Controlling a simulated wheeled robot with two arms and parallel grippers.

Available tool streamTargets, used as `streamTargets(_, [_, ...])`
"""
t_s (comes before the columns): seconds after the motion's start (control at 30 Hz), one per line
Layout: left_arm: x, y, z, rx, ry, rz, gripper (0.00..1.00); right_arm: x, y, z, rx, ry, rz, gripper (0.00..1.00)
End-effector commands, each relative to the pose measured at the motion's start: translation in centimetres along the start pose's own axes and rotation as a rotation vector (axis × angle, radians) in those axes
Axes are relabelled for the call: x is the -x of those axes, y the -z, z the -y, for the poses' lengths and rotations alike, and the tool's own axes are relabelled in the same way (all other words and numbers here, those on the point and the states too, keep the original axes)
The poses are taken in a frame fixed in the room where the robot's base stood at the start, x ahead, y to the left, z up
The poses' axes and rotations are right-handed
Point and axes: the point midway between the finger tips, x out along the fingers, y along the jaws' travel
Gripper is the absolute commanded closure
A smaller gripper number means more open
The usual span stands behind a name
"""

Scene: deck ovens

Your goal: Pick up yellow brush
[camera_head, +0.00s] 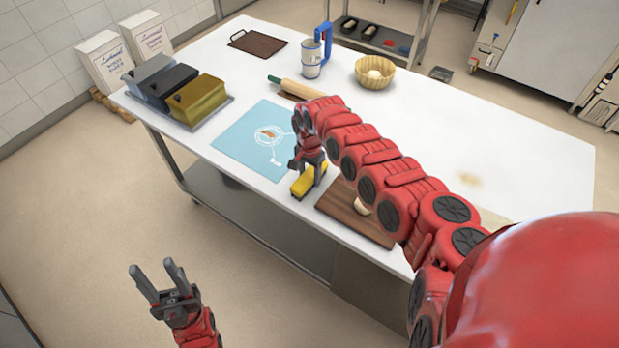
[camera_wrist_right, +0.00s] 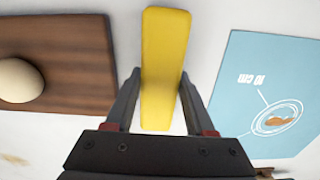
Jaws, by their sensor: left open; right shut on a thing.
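The yellow brush (camera_head: 308,181) is at the near edge of the white table, between the blue mat and a brown board. My right gripper (camera_head: 309,168) is over it, pointing down. In the right wrist view the yellow brush (camera_wrist_right: 164,75) lies between the two fingers of my right gripper (camera_wrist_right: 160,95), which is shut on it. I cannot tell whether the brush is clear of the table. My left gripper (camera_head: 158,275) is open and empty, in front of the table over the floor.
The blue mat (camera_head: 240,140) and the brown board (camera_head: 342,214) with a pale dough ball (camera_head: 362,206) flank the brush. A rolling pin (camera_head: 300,90), a basket (camera_head: 374,72) and several tins (camera_head: 199,97) stand on the table (camera_head: 500,135). Its right half is largely clear.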

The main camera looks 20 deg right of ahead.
Motion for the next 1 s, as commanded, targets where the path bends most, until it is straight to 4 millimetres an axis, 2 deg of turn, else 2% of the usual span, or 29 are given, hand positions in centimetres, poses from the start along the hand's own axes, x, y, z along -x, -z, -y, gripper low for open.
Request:
streamTargets(0.27, [0.3, -0.1, 0.0, 0.000, 0.000, 0.000, 0.50, 0.8, 0.1, 0.1, -0.001, 0.003, -0.001, 1.00])
streamTargets(0.43, [1.3, -0.2, -0.1, 0.000, 0.000, 0.000, 0.50, 3.1, 0.2, 0.1, -0.002, 0.006, -0.003, 1.00])
streamTargets(0.7, [3.3, -0.6, -0.2, 0.000, 0.000, 0.000, 0.50, 8.5, 0.1, 0.1, -0.001, 0.006, -0.003, 1.00])
streamTargets(0.83, [3.6, -0.6, -0.2, 0.000, 0.000, 0.000, 0.50, 9.6, 0.1, 0.1, 0.000, 0.003, -0.001, 1.00])
streamTargets(1.0, [3.5, -0.6, -0.2, 0.000, 0.000, 0.000, 0.50, 10.1, 0.0, 0.0, 0.000, 0.000, 0.001, 1.00])
